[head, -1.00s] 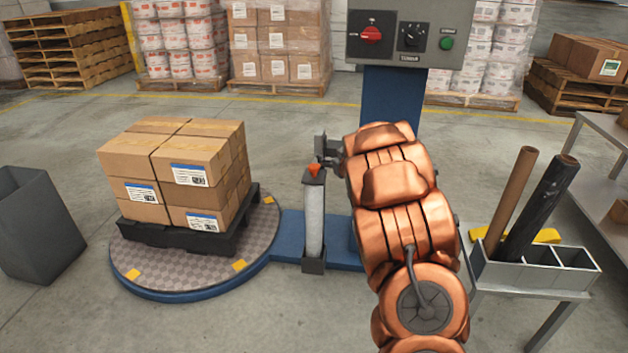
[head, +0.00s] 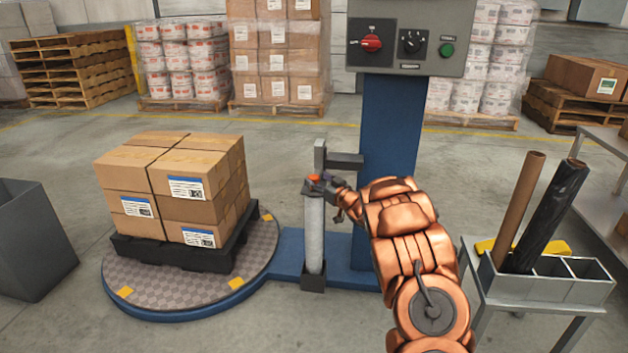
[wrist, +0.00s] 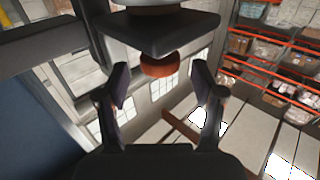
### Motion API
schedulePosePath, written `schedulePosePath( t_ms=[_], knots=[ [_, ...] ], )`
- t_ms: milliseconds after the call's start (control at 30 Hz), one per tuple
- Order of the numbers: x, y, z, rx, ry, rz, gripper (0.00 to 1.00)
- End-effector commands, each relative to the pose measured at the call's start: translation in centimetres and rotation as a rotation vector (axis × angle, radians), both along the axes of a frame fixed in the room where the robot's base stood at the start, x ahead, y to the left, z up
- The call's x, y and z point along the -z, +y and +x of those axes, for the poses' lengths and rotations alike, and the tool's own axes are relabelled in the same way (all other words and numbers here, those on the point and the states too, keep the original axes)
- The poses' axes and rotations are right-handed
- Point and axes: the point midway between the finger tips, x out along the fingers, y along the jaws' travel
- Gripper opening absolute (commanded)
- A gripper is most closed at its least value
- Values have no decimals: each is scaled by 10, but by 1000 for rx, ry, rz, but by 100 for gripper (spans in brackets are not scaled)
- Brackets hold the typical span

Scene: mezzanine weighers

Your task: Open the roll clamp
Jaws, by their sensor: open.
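The stretch-film roll (head: 314,235) stands upright on the blue base beside the mast, below a grey arm. At its top is the roll clamp (head: 314,177), with a small orange part. In the wrist view the orange part (wrist: 160,65) shows under a dark flat plate (wrist: 158,32). My gripper (head: 321,186) is at the top of the roll, level with the clamp. In the wrist view my gripper (wrist: 160,78) has its fingers spread, with the orange part between and slightly beyond them. No finger is seen touching it. The gripper partly hides the clamp in the head view.
A turntable (head: 160,300) with a black pallet and stacked cartons (head: 175,190) is at left. The control panel (head: 410,40) tops the blue mast (head: 388,130). A bench with dark and brown rolls (head: 545,215) is at right. A grey bin (head: 30,240) is far left.

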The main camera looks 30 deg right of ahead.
Motion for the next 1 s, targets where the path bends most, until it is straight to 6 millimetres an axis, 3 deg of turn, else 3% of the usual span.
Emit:
schedulePosePath(
  t_ms=[300, 700, 1000],
  knots=[
    [1, 2, 24, -1, 0, 0, 68],
    [0, 2, 27, 1, 0, 1, 68],
    [0, 2, 27, 1, 0, 1, 36]
  ],
)
